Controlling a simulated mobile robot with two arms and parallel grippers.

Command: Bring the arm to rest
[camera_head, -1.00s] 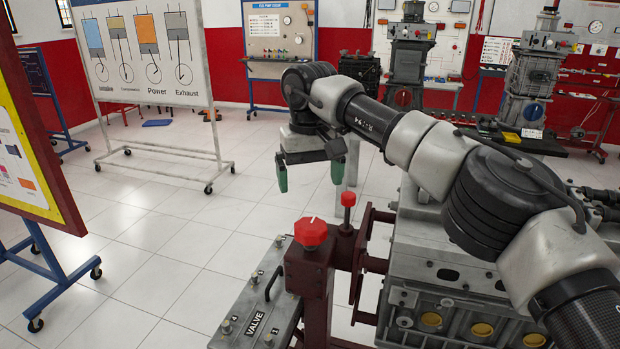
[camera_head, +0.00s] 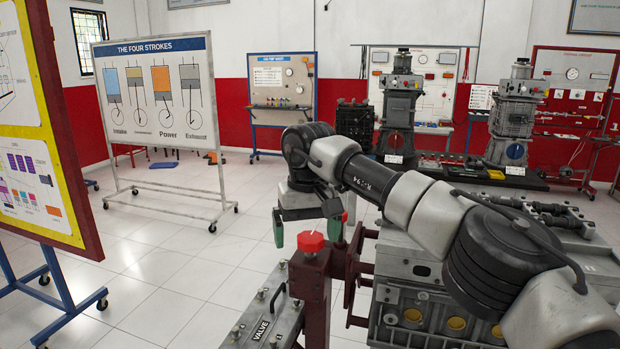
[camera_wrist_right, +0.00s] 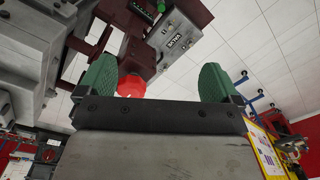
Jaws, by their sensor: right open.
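My right gripper (camera_head: 307,236) is open and empty, with two green fingers pointing down. In the head view it hangs close to the red knob (camera_head: 311,242) on top of the dark red stand (camera_head: 311,285). A second red knob is partly hidden behind a finger. In the right wrist view the open fingers (camera_wrist_right: 157,82) stand apart, and the red knob (camera_wrist_right: 131,80) shows between them, beyond the gripper body. Touching cannot be made out. My right arm reaches in from the lower right. My left gripper is not in view.
A grey engine block (camera_head: 420,305) stands under my right arm. The VALVE box (camera_head: 262,322) is beside the red stand. White floor (camera_head: 185,265) lies open between.

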